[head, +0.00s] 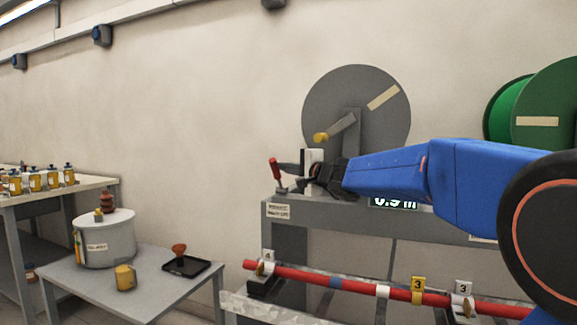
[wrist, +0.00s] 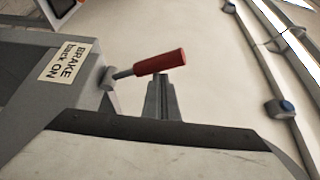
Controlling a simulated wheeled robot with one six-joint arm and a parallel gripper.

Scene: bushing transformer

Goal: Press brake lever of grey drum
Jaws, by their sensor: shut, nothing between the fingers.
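The grey drum (head: 340,90) stands upright on its stand against the wall, with a yellow-tipped crank on its face. The brake lever (head: 275,170) has a red grip and stands tilted at the left end of the stand. In the wrist view the lever's red grip (wrist: 160,62) lies across the picture, just beyond my fingertips. My gripper (head: 284,168) is shut and empty, pointing left beside the lever. Its closed fingers (wrist: 160,80) also show in the wrist view, their tips overlapping the grip's lower edge; I cannot tell whether they touch.
A label (wrist: 64,62) reading "BRAKE back ON" is beside the lever's base. A green drum (head: 545,110) stands at the right. A red bar (head: 350,286) runs low in front of the stand. A small table (head: 75,285) with a grey pot (head: 108,245) is at the left.

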